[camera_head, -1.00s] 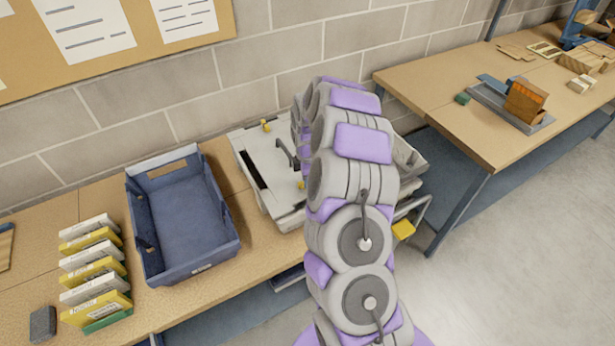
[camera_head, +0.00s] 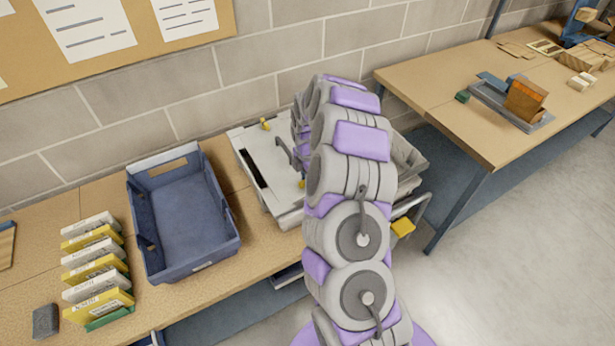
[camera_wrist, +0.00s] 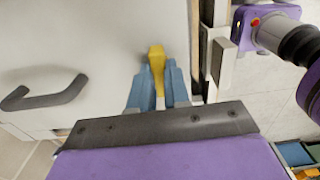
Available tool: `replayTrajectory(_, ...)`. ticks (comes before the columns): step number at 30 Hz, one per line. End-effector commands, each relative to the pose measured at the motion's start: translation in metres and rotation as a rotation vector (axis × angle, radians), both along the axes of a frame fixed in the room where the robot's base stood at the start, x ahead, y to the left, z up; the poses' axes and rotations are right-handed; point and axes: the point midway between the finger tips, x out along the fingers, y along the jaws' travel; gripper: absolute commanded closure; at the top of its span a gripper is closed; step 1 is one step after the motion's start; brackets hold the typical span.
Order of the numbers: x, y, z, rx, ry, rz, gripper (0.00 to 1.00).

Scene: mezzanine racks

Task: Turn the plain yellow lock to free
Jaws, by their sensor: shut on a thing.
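A yellow lock (camera_wrist: 157,58) stands on a pale panel in the wrist view. My gripper (camera_wrist: 158,85) has its two blue fingers closed on either side of the lock, touching it. A dark handle (camera_wrist: 44,95) lies on the panel to the left. In the head view, the white lidded unit (camera_head: 250,140) sits on the bench, with one yellow lock (camera_head: 265,124) at its back edge and another (camera_head: 301,184) near the front beside my arm. My gripper is hidden behind my arm there, so I cannot tell which of these it holds.
A blue open bin (camera_head: 190,225) stands left of the unit, empty. A row of yellow and white boxes (camera_head: 95,262) is further left. A grey basket (camera_head: 408,160) is partly behind my arm. A second table (camera_head: 450,100) with several items stands at right.

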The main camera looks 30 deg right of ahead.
Motion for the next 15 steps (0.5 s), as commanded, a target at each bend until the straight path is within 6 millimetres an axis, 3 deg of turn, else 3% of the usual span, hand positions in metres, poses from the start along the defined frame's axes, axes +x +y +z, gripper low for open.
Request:
replayTrajectory(2,-0.0004,0.0000,-0.0005,0.000,0.001,0.001,1.00)
replayTrajectory(3,-0.0005,0.0001,-0.0006,0.000,0.002,0.001,0.82)
replayTrajectory(10,-0.0006,-0.0001,-0.0002,0.000,0.001,0.000,0.60)
replayTrajectory(15,-0.0005,-0.0001,0.0000,0.000,0.000,-0.001,0.57)
